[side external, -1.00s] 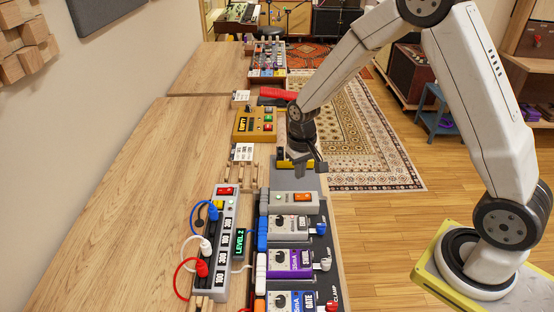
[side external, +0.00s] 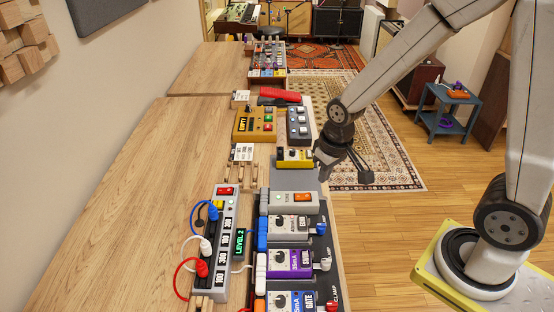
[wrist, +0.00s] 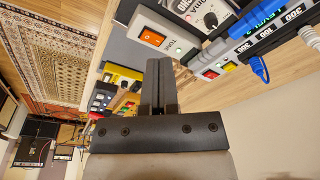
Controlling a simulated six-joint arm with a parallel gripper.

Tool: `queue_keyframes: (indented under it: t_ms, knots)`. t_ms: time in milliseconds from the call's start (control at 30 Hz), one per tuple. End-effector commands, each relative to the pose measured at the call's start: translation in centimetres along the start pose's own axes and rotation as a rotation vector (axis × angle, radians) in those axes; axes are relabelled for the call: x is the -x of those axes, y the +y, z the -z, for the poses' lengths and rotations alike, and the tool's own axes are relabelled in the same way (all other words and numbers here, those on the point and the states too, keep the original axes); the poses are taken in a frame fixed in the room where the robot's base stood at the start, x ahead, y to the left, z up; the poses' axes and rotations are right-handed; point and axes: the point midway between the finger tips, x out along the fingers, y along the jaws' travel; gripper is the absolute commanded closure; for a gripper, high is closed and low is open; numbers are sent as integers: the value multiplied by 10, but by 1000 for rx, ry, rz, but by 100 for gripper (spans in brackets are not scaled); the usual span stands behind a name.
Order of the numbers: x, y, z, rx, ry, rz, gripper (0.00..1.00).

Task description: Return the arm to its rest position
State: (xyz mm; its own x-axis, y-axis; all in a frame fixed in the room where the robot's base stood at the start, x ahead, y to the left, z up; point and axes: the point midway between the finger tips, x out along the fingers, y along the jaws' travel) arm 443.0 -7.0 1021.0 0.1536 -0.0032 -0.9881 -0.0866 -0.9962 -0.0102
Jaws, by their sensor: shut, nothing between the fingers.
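The wooden bench (side external: 130,200) holds a power strip (side external: 217,240) with coloured plugs, a row of pedals (side external: 290,258), an orange-switch box (side external: 293,202) and an amber box (side external: 254,124). A blue side table (side external: 445,108) stands on the floor. The rug area right of the bench is free.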

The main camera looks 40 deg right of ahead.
Motion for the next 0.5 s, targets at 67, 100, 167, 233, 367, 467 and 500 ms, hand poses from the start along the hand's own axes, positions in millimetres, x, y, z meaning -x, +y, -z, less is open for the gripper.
queue_keyframes:
  t_ms: [67,100,167,233,367,467,500]
  knots:
    - [8,-1,-15,27,24,3,100]
    - [11,-2,-21,37,35,4,100]
    - [14,-2,-30,53,48,5,100]
    - [17,-2,-38,67,61,5,100]
    - [20,-3,-47,83,74,6,100]
    - [20,-3,-50,88,78,7,100]
    - [20,-3,-50,88,78,7,100]
